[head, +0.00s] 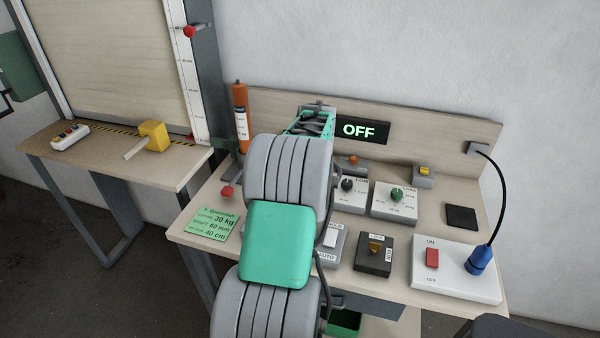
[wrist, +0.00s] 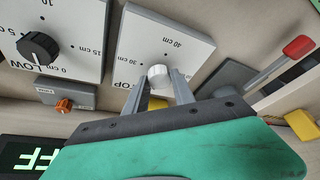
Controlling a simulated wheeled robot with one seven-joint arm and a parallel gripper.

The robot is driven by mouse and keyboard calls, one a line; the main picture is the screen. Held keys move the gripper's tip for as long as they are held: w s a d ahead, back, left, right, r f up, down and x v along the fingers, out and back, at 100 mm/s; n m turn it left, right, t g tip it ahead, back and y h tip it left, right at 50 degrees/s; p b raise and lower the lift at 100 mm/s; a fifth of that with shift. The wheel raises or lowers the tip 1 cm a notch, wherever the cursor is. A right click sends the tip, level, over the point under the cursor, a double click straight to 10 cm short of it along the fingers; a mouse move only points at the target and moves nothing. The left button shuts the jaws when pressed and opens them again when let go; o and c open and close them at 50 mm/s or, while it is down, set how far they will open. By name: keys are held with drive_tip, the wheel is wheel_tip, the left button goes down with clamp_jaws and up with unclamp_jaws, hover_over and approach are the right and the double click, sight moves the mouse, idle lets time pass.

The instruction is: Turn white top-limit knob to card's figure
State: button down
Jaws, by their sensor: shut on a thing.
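The white knob (wrist: 158,76) sits on a pale dial box (wrist: 150,45) marked TOP, with 30 cm and 40 cm figures in view. My gripper (wrist: 158,84) is shut on this knob, one grey finger on each side. The knob's pointer mark cannot be made out, so its setting is unclear. In the head view my arm hides the knob and its box. The green card (head: 213,223) lies on the bench at the left and shows 30 kg, 60 mm and 40 cm.
Beside the TOP box, a black LOW knob (wrist: 39,47) stands on its own box. A red-tipped lever (wrist: 298,46) is on the other side. The OFF display (head: 360,130), a green knob (head: 397,194) and a power switch box (head: 455,268) are also on the bench.

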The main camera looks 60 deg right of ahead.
drive_tip(key=shift+n+y, duration=0.4)
drive_tip(key=shift+n, duration=0.4)
drive_tip(key=shift+t, duration=0.3)
drive_tip(key=c, duration=1.1)
unclamp_jaws()
drive_tip(key=shift+o, duration=0.2)
drive_tip(key=shift+r, duration=0.1)
drive_tip(key=v, duration=0.7)
drive_tip(key=shift+r+b, duration=0.35)
drive_tip(key=shift+s+a, duration=0.1)
